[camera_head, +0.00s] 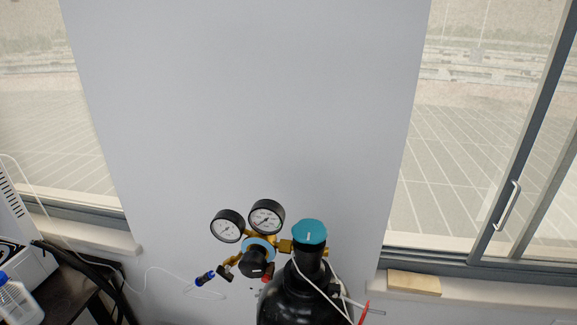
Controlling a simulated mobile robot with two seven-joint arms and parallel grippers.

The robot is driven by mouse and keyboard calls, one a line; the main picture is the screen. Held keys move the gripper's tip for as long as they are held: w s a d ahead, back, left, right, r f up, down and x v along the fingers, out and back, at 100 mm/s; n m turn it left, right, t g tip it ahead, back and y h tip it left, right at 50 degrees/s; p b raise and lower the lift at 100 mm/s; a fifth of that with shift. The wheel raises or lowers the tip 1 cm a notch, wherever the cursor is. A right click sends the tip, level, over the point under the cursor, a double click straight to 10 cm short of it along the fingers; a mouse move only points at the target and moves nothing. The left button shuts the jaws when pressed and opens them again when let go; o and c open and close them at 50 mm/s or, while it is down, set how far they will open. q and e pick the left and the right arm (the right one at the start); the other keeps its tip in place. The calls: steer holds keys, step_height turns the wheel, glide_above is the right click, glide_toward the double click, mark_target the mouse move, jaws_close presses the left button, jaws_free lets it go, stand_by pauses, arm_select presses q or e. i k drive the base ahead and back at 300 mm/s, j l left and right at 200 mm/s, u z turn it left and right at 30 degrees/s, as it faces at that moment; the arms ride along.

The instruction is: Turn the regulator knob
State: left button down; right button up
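The regulator knob (253,263) is a dark round knob on the front of a brass regulator (285,246) with a pale blue ring. Two round gauges with white faces, a left one (228,227) and a right one (266,217), stand above it. The regulator is fixed to a black gas cylinder (287,302) topped by a teal valve cap (310,232). The cylinder's lower part is cut off by the bottom edge of the picture. Neither of my grippers is in view.
A dark table (72,300) with a white device (22,245) and a clear bottle with a blue cap (20,300) is at the lower left. A wooden block (414,284) lies on the right sill. Thin tubing hangs around the cylinder. The grey wall is behind.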

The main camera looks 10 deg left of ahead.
mark_target(252, 264)
steer(key=i+j, duration=0.1)
steer(key=j, duration=0.6)
steer(key=j+z, duration=0.15)
steer(key=j, duration=0.55)
steer(key=i, duration=0.05)
